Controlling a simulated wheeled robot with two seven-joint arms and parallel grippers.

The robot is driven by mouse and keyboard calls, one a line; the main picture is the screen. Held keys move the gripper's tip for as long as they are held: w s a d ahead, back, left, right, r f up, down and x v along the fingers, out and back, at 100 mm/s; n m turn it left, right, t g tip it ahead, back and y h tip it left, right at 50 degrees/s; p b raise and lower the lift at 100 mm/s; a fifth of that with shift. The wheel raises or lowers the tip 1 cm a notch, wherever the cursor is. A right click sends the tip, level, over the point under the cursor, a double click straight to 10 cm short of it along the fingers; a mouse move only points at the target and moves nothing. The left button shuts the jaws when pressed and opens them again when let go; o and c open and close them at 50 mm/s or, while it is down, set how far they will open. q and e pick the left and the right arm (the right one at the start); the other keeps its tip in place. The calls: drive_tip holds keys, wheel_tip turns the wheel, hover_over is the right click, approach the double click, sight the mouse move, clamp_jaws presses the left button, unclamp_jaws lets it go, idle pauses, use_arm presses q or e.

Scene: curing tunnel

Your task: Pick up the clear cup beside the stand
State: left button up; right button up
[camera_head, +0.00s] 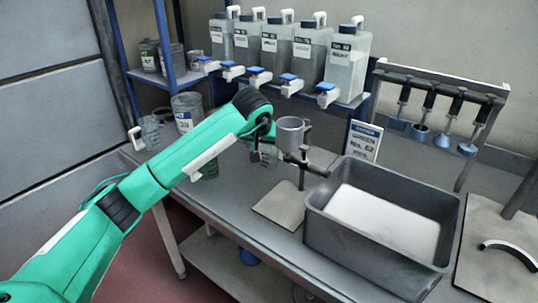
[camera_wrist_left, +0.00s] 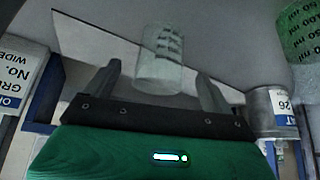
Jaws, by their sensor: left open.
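The clear cup (camera_wrist_left: 160,58), with dark printed marks, sits between the two fingers of my left gripper (camera_wrist_left: 157,72) in the left wrist view. The fingers are apart, one on each side, and a gap shows beside the cup. In the head view the cup (camera_head: 271,157) is partly hidden behind my left gripper (camera_head: 261,150), just left of the stand. The stand (camera_head: 301,172) has a flat base, an upright rod and a grey metal cup (camera_head: 290,133) held near its top. My right gripper is not in view.
A deep grey tray (camera_head: 325,222) with white contents stands right of the stand. A green-tinted beaker (camera_wrist_left: 300,30) and a labelled metal can (camera_wrist_left: 272,108) are near my left gripper. A sign (camera_head: 365,142) stands behind the tray. Several bottles (camera_head: 345,65) line the shelf.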

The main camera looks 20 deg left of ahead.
sight(267, 153)
use_arm(q)
drive_tip(key=shift+x, duration=2.95)
drive_tip(key=shift+s+a+f, duration=0.1)
drive_tip(key=shift+c, duration=0.5)
drive_tip(key=c, duration=1)
